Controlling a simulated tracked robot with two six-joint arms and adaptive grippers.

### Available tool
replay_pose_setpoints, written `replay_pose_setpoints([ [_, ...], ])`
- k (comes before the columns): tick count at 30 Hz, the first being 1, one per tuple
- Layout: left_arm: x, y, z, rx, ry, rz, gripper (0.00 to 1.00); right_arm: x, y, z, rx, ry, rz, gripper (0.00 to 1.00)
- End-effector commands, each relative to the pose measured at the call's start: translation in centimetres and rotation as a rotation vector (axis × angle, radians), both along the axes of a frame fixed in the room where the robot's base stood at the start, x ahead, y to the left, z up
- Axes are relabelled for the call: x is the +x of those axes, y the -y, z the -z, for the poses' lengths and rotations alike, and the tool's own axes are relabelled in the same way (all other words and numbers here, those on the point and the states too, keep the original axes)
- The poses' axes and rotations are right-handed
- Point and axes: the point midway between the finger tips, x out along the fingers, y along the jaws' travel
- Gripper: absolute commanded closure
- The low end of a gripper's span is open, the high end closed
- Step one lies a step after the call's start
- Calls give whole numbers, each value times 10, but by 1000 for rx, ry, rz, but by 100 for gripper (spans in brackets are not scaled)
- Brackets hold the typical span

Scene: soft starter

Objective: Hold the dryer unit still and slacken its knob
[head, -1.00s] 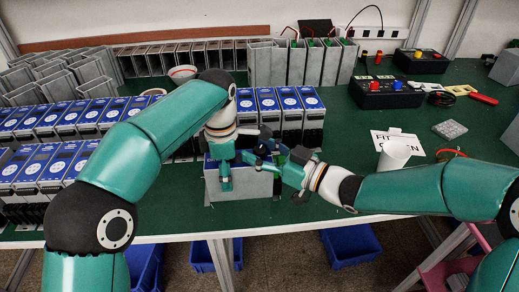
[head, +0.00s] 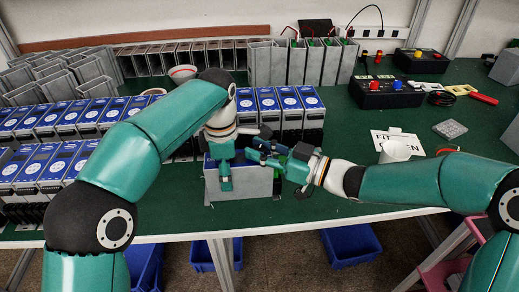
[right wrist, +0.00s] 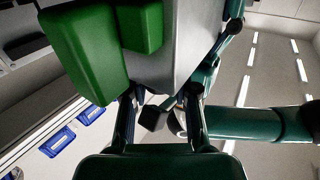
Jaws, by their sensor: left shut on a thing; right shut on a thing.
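The dryer unit is a grey metal box (head: 244,186) with a blue top, standing at the table's front edge. My left gripper (head: 224,172) is shut on it from above, one teal finger down its front face. My right gripper (head: 258,152) reaches in from the right at the unit's top right and is shut on the knob. In the right wrist view, a small black piece, apparently the knob (right wrist: 153,118), shows between my right gripper's fingers (right wrist: 163,104). Green blocks (right wrist: 85,50) sit on the grey casing there. The head view hides the knob behind the fingers.
Rows of blue-topped units (head: 45,170) fill the left, with more (head: 290,105) behind the grippers. A white cup (head: 394,151) and a printed sheet (head: 380,140) lie right, near my right forearm. Black control boxes (head: 385,92) stand behind. Blue bins (head: 350,246) sit below the table.

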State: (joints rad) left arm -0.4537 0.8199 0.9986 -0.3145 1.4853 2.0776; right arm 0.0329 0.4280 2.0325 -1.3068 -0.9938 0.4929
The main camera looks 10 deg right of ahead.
Motion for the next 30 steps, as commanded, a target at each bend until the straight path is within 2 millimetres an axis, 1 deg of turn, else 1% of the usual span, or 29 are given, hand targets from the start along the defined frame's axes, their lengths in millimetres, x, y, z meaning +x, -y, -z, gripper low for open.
replay_pose_setpoints([
  [1, 0, 1, 3, 2, -5, 4, 100, 2, 1, -2, 3, 7, -29, 100],
  [12, -1, 1, 3, 2, -5, 6, 100, 2, 0, -1, 1, 6, -320, 100],
  [18, -1, 1, 4, 2, -6, 6, 100, 2, 0, -1, 0, 5, -451, 100],
  [24, -1, 1, 4, 2, -6, 6, 100, 1, 0, -2, 0, 5, -530, 100],
  [30, -1, 1, 4, 3, -7, 6, 100, 0, 0, -2, -1, 3, -561, 100],
])
